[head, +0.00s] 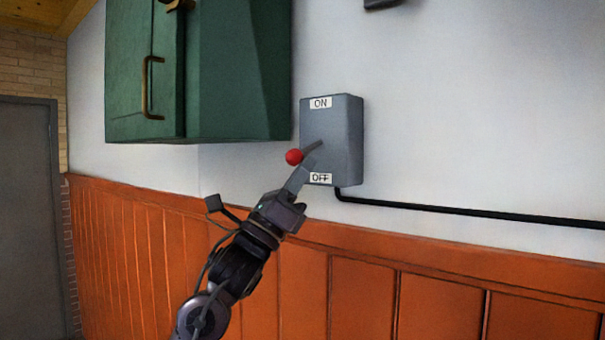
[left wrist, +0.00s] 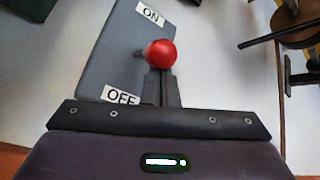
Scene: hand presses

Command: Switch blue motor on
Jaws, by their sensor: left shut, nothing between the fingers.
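A grey switch box (head: 345,130) is mounted on the white wall, with an ON label at its top and an OFF label near its bottom. Its lever with a red ball knob (head: 294,156) sticks out between the two labels. My left gripper (head: 308,165) is shut and empty, with its fingertips just below the lever, close to the knob. In the left wrist view, the red knob (left wrist: 160,53) shows right at the tips of the shut fingers (left wrist: 160,84); I cannot tell whether they touch. No blue motor shows. My right gripper is not in view.
A green cabinet (head: 235,75) with a brass handle hangs on the wall left of the box. A black cable (head: 450,210) runs right from the box's bottom. Orange wood panelling (head: 360,295) covers the lower wall. A grey door (head: 30,200) stands at far left.

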